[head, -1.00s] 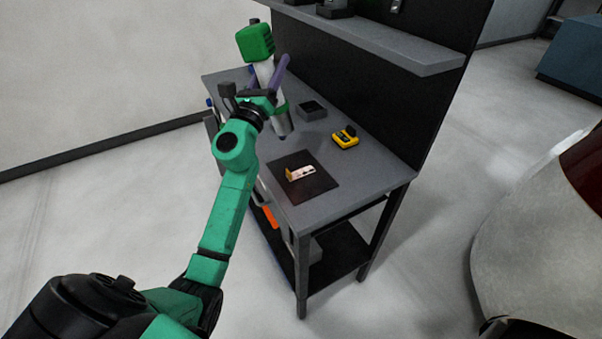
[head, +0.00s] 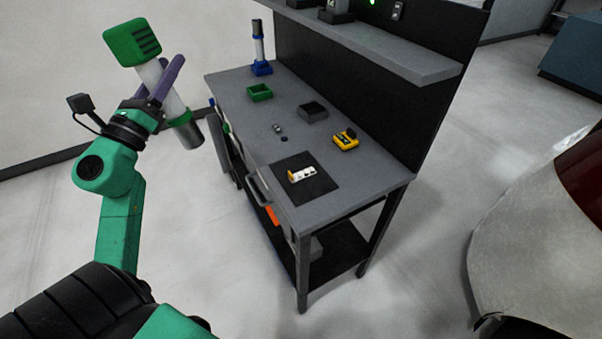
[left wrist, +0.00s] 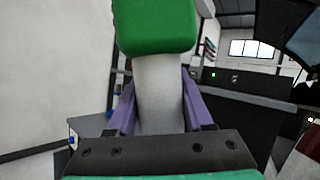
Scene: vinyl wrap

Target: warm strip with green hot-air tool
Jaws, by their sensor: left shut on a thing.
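The green hot-air tool (head: 134,43) has a green block at its top, a white body and a grey metal nozzle (head: 190,137) pointing down and right. My left gripper (head: 165,82) is shut on its white body, with a purple finger on each side. The tool is in the air left of the workbench. In the left wrist view the tool (left wrist: 157,90) stands between the fingers. The strip (head: 303,174), white with dark marks and a tan end, lies on a black mat (head: 318,187) at the bench's near end. My right gripper is not in view.
On the grey workbench (head: 240,100) stand a green tray (head: 260,92), a dark tray (head: 313,110), a yellow device (head: 346,139) and a blue-based tool (head: 261,66). Small dark pieces (head: 278,128) lie mid-bench. A shelf (head: 370,45) overhangs the back.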

